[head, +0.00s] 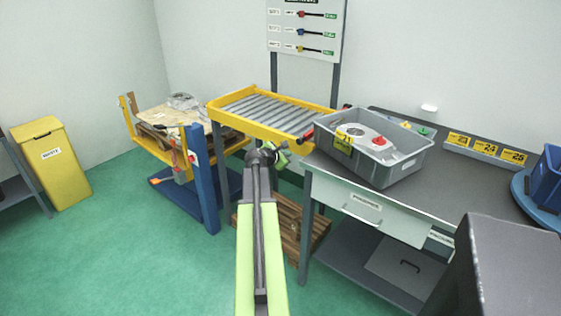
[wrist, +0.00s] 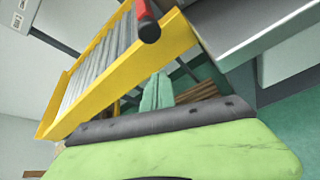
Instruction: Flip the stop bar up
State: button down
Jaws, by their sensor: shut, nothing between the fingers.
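The roller conveyor (head: 262,127) has a yellow frame and grey rollers. At its right end a red-tipped part, which looks like the stop bar's end (head: 306,137), shows beside the grey crate. The wrist view shows a red and black grip (wrist: 146,22) at the corner of the yellow frame (wrist: 155,60). The rest of the bar is mostly hidden, and I cannot tell its angle. My gripper (head: 283,156) is shut and empty, in front of the conveyor's near side, left of and below the red tip. It appears apart from the bar.
A grey crate (head: 402,166) with castings stands on the workbench (head: 450,180), close to the conveyor's right end. A blue and yellow cart (head: 205,180) stands at left. Green floor (head: 130,250) is open at front left.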

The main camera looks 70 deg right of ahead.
jog(key=s+d+r+p, duration=0.2)
jog(key=p, duration=0.1)
jog(key=shift+r, duration=0.35)
